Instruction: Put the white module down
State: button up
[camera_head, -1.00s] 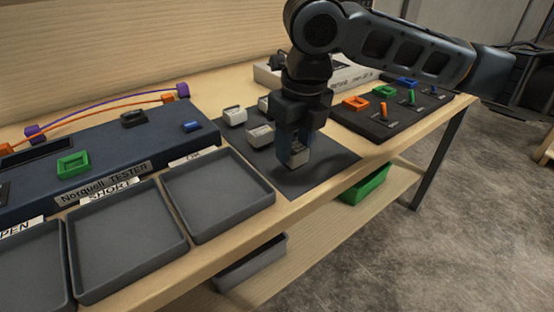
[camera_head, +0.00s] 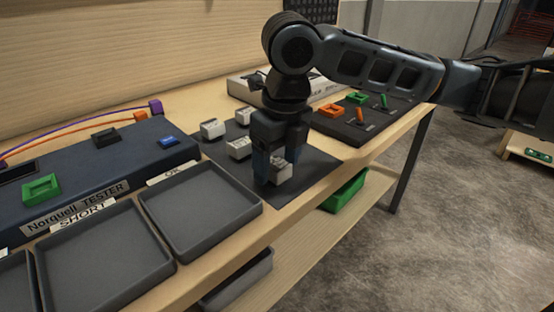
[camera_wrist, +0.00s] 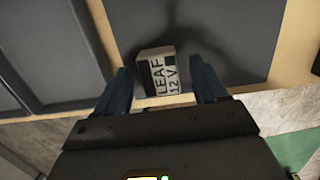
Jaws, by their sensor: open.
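The white module (camera_head: 281,172) is at the front part of the dark mat (camera_head: 222,152), between the fingers of my gripper (camera_head: 276,170). In the wrist view, the module (camera_wrist: 158,72) shows a black and white label reading "LEAF 12V". My gripper (camera_wrist: 160,78) is open around it, with a finger on each side and a gap showing at both sides. The module appears to rest on the mat (camera_wrist: 215,30), slightly turned to the fingers. Its lower part is partly hidden in the head view.
Other white modules (camera_head: 212,129) stand behind on the mat. Empty grey trays (camera_head: 200,207) and the blue Norquell tester (camera_head: 95,165) are to the left. A black panel with coloured parts (camera_head: 365,120) is to the right. The table's front edge is close to my gripper.

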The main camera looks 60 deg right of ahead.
aim_at(283, 167)
notch_tip(283, 167, up, 12)
jog(key=s+p, duration=0.1)
jog(key=shift+s+a, duration=0.2)
